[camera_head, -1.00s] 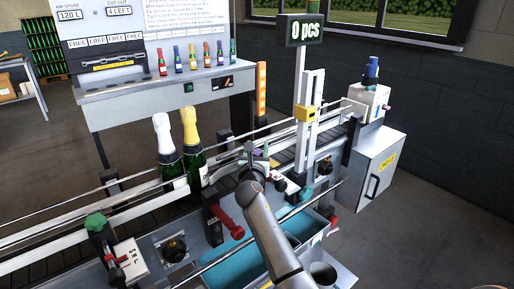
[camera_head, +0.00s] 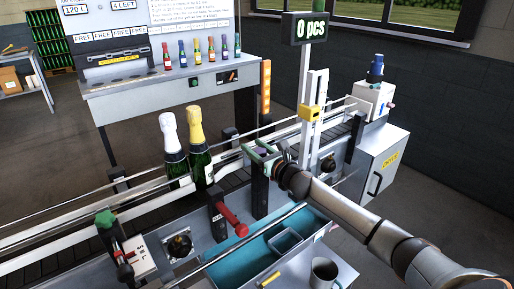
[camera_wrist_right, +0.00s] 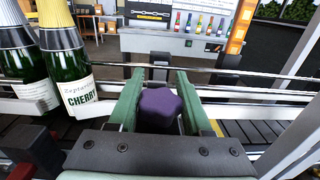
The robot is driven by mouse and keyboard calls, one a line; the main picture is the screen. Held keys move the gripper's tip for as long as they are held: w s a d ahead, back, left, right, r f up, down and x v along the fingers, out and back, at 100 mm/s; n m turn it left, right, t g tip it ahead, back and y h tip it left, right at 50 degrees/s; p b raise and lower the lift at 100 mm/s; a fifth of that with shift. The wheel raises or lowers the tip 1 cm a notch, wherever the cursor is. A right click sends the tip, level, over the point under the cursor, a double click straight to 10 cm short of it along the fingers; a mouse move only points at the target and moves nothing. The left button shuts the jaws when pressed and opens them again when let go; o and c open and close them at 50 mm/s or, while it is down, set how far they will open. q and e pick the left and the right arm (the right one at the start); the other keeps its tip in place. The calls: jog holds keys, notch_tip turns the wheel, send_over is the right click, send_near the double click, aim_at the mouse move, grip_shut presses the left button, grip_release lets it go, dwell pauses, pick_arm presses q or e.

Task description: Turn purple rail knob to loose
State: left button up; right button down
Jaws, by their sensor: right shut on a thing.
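The purple rail knob (camera_wrist_right: 160,108) is a lobed knob and sits between the two green fingers of my right gripper (camera_wrist_right: 160,92) in the right wrist view. The fingers are shut on it, one on each side. In the head view my right gripper (camera_head: 262,154) is at the conveyor's near guide rail, right of the two bottles, and mostly hides the knob. The knob's marking for tight or loose cannot be read. My left gripper is not in view.
Two bottles, one white-topped (camera_head: 173,145) and one yellow-topped (camera_head: 199,150), stand on the conveyor to the left. A red lever (camera_head: 232,220), a green knob (camera_head: 105,218) and a blue tray (camera_head: 240,262) are nearby. A white post (camera_head: 312,120) rises close on the right.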

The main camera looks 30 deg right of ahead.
jog(key=n+y+b, duration=0.1)
jog(key=n+y, duration=0.1)
jog(key=shift+a+f+y, duration=0.1)
jog(key=shift+f+y, duration=0.05)
jog(key=shift+y, duration=0.25)
pick_arm(q)
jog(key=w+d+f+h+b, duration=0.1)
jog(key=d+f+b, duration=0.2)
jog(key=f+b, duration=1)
jog(key=b, duration=0.2)
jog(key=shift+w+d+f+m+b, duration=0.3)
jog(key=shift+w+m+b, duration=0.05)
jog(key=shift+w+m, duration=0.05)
pick_arm(e)
jog(key=n+g+y, duration=0.2)
jog(key=y, duration=0.1)
jog(key=a+n+g+y, duration=0.1)
jog(key=n+g+y, duration=0.2)
jog(key=y, duration=0.1)
jog(key=s+a+n+g+y, duration=0.1)
jog(key=n+g+y, duration=0.1)
jog(key=n+y, duration=0.1)
jog(key=shift+s+r+y, duration=0.1)
jog(key=shift+r+y, duration=0.15)
jog(key=shift+y, duration=0.35)
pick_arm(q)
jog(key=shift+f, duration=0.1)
pick_arm(e)
jog(key=shift+a+n+g, duration=0.1)
jog(key=shift+n+g, duration=0.2)
